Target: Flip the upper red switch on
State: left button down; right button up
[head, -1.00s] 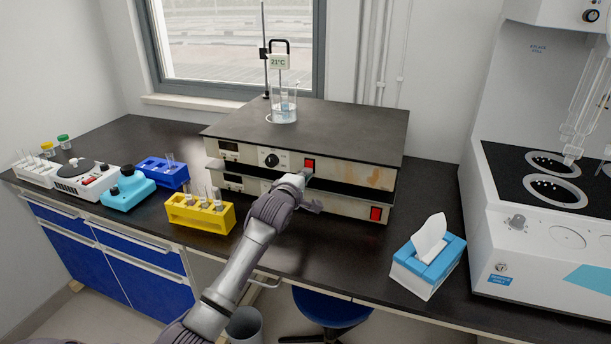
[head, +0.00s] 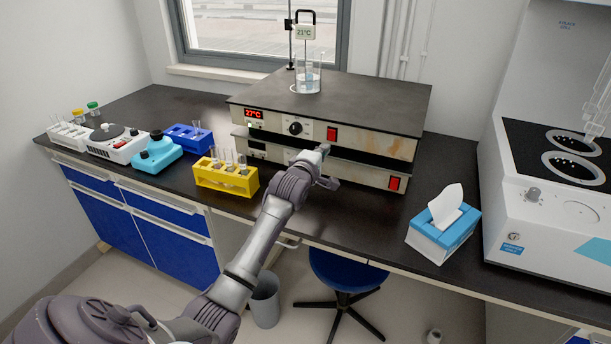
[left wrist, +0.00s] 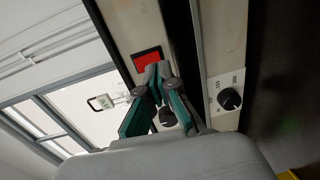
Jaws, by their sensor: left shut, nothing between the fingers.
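The upper red switch (head: 332,134) is on the front of the upper hotplate unit (head: 370,147). That unit's display (head: 254,114) is lit red and reads 27°C. My left gripper (head: 324,149) is shut and empty, just below and in front of the switch. In the left wrist view the upper red switch (left wrist: 147,58) lies just beyond the closed fingertips (left wrist: 158,68); I cannot tell whether they touch. The lower red switch (head: 394,184) is on the lower unit, whose display is dark. My right gripper is not in view.
A beaker (head: 307,80) with a 21°C thermometer stands on the upper unit. A yellow tube rack (head: 225,181) is to the left and a tissue box (head: 443,232) to the right. The bench between the units and the tissue box is clear.

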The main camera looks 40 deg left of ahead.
pick_arm(q)
jog(key=f+v, duration=0.2)
jog(key=v, duration=0.7)
jog(key=shift+s+b, duration=0.3)
jog(key=shift+s, duration=0.05)
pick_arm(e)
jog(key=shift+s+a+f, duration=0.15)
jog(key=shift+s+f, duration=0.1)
pick_arm(q)
jog(key=shift+d+f, duration=0.1)
